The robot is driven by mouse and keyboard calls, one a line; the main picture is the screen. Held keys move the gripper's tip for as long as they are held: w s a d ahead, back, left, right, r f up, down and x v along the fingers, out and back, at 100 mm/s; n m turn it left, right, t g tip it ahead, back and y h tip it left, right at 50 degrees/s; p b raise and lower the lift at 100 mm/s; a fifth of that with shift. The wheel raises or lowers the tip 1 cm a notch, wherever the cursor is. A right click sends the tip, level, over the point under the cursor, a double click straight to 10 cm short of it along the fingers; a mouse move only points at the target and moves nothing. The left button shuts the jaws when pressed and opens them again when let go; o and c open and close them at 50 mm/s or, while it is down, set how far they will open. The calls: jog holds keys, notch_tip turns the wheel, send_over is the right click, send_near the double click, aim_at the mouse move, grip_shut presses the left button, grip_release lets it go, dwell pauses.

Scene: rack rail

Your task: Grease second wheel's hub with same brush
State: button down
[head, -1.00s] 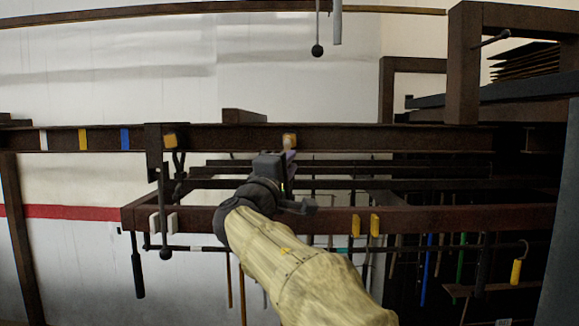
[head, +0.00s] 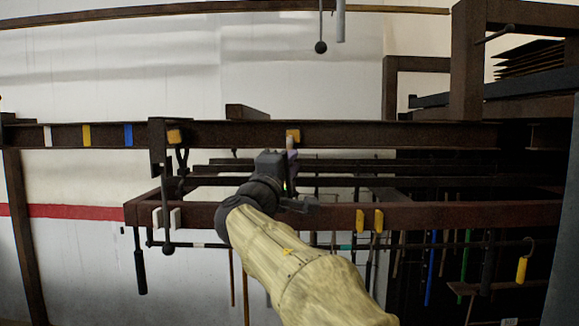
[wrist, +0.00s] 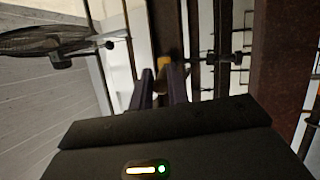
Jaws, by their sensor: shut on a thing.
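In the wrist view the two dark fingers (wrist: 162,90) are closed on a small tan piece (wrist: 161,76), which I take to be the brush handle. Its bristles cannot be made out. A yellow piece (wrist: 164,62) shows just beyond the fingertips. Whether the brush touches anything is unclear.
A lower brown beam (head: 440,215) crosses below my gripper, with yellow tabs (head: 369,221) and hanging rods. White, yellow and blue marks (head: 128,134) line the rail's left part. A dark frame (head: 466,80) stands at right. A fan-like object (wrist: 50,42) shows in the wrist view.

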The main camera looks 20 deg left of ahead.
jog(key=shift+d+f+b, duration=0.25)
jog(key=shift+b, duration=0.25)
jog(key=shift+w+d+b, duration=0.15)
jog(key=shift+d+b, duration=0.2)
jog(key=shift+r, duration=0.15)
dwell(0.3)
jog(key=shift+d+r, duration=0.2)
jog(key=shift+r, duration=0.1)
